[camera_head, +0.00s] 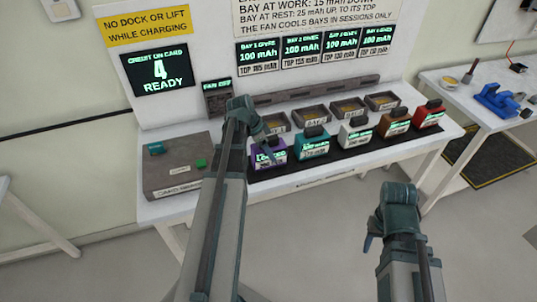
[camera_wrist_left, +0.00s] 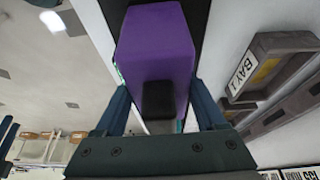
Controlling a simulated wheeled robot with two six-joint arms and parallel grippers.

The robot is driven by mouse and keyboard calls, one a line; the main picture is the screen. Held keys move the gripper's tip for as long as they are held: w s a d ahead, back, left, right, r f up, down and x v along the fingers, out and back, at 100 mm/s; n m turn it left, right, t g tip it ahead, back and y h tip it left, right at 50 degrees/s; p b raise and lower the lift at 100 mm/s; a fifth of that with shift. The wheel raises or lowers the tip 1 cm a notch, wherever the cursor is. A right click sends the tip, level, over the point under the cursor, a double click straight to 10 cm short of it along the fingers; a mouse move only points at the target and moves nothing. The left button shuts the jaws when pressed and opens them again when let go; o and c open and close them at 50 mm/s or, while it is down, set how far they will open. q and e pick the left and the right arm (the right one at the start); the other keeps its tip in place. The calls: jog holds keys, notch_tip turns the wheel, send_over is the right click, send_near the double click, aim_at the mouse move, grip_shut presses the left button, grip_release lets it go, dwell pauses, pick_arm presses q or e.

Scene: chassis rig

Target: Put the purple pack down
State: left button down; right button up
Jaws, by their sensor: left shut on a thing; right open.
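The purple pack (camera_head: 267,156) is at the left end of the row of packs on the bench in the head view, with a lit label on its front. It appears to be at the black strip along the bench front. In the left wrist view the purple pack (camera_wrist_left: 157,45) fills the middle, its dark handle between the fingers. My left gripper (camera_head: 268,142) is shut on it from above; it also shows in the left wrist view (camera_wrist_left: 160,112). My right gripper (camera_head: 372,240) is open and empty, low in front of the bench. Whether the pack's underside touches the strip cannot be told.
Teal (camera_head: 312,145), white (camera_head: 355,134), brown (camera_head: 395,122) and red (camera_head: 429,115) packs stand to the right on the black strip. Bay trays (camera_head: 314,115) lie behind. A grey card box (camera_head: 175,178) is at left. A side table (camera_head: 480,95) stands at right.

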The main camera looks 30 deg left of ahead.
pick_arm(q)
jog(key=shift+f, duration=0.1)
grip_release()
dwell(0.3)
jog(key=shift+p+v, duration=0.85)
jog(key=p+v, duration=0.9)
jog(key=v, duration=0.1)
jog(key=shift+r+p, duration=0.35)
jog(key=shift+p, duration=0.05)
jog(key=shift+a, duration=0.1)
